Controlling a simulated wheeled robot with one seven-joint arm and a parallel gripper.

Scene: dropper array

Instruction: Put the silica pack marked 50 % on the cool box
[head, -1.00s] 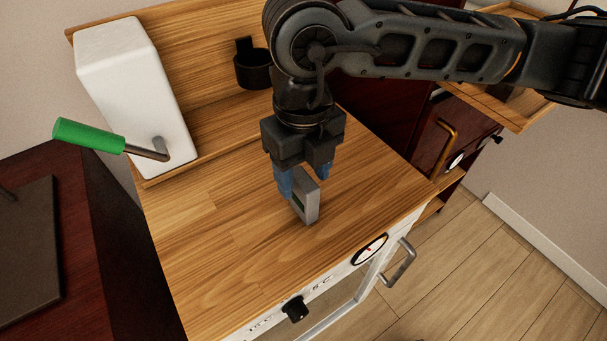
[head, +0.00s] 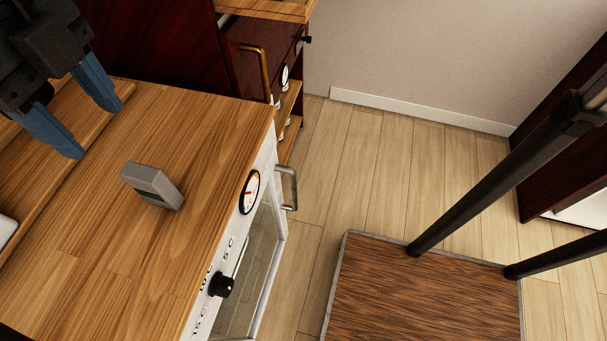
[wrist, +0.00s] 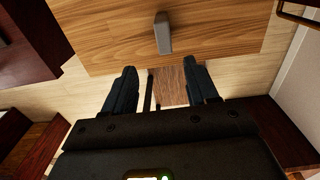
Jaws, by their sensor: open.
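The grey silica pack (head: 152,185) rests on the wooden top of the cool box (head: 90,235), near its front edge. A small dark greenish window shows on the pack; no 50 % mark is readable. The cool box has a white front with a dial, a handle and a black knob (head: 221,285) beside temperature marks. My gripper (head: 95,128) has blue fingers, spread apart and empty, above and to the upper left of the pack. In the wrist view the pack (wrist: 162,34) lies beyond the open fingertips, apart from them.
A dark red cabinet (head: 252,85) with a brass handle stands beyond the cool box. A metal handle (head: 290,187) sticks out from the cool box's front. Light plank floor (head: 385,170) lies to the right. Much of the wooden top around the pack is clear.

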